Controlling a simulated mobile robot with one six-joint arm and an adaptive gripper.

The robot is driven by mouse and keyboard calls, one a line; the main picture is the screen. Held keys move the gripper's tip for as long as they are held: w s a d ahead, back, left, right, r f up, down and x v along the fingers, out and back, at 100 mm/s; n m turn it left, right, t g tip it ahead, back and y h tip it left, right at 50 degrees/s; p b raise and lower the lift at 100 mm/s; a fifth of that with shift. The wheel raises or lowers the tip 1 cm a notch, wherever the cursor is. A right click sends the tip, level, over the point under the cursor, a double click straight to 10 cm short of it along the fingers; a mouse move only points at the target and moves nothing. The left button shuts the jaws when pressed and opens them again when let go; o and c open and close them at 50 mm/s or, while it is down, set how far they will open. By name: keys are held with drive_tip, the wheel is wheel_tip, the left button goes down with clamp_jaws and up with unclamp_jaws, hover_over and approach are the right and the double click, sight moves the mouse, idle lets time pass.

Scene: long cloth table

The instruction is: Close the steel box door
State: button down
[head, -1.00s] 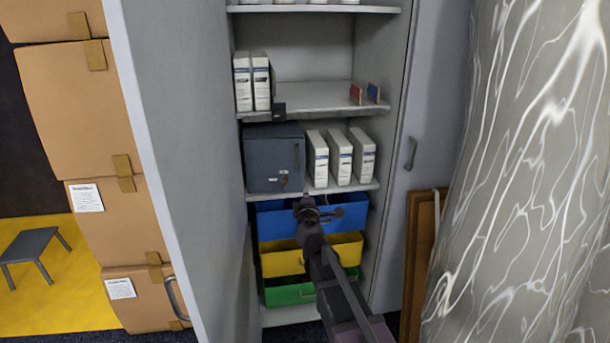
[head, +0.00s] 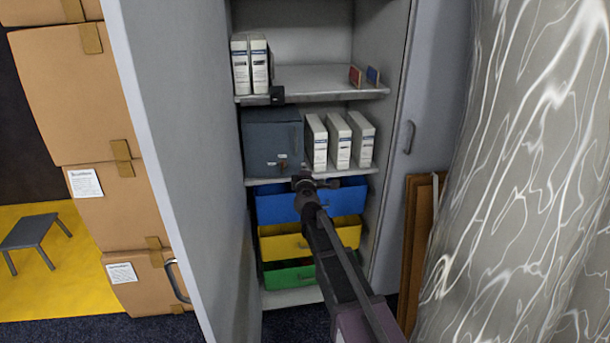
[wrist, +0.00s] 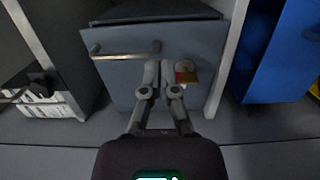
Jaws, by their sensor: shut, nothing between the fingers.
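The steel box (head: 262,137) is a dark grey-blue box on a shelf inside the tall grey cabinet. Its door (wrist: 125,75) fills the middle of the wrist view, with a bar handle (wrist: 125,50) and a small brass and red lock (wrist: 186,72). A dark strip shows behind the door's upper edge there; I cannot tell how far the door stands from the frame. My gripper (head: 302,180) is shut and empty, just in front of the box's lower right corner. In the wrist view its fingertips (wrist: 159,66) overlap the door between handle and lock; contact cannot be told.
White binders (head: 338,140) stand right of the box. Blue (head: 285,207), yellow (head: 290,246) and green bins (head: 290,275) sit below. The open cabinet door (head: 175,130) stands at left, another (head: 425,110) at right. Cardboard boxes (head: 75,95) are stacked farther left.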

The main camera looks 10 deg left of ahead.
sight(302, 154)
drive_tip(key=w, duration=0.5)
drive_tip(key=w+a, duration=0.1)
drive_tip(key=w, duration=0.1)
drive_tip(key=shift+w+a, duration=0.1)
drive_tip(key=shift+w, duration=0.3)
drive_tip(key=shift+w, duration=0.1)
drive_tip(key=w, duration=0.3)
drive_tip(key=shift+w+a, duration=0.1)
drive_tip(key=shift+a, duration=0.05)
drive_tip(key=shift+r, duration=0.1)
drive_tip(key=shift+s+d, duration=0.2)
drive_tip(key=shift+s, duration=0.2)
drive_tip(key=s+d, duration=0.3)
drive_tip(key=s, duration=1)
drive_tip(key=shift+d, duration=0.25)
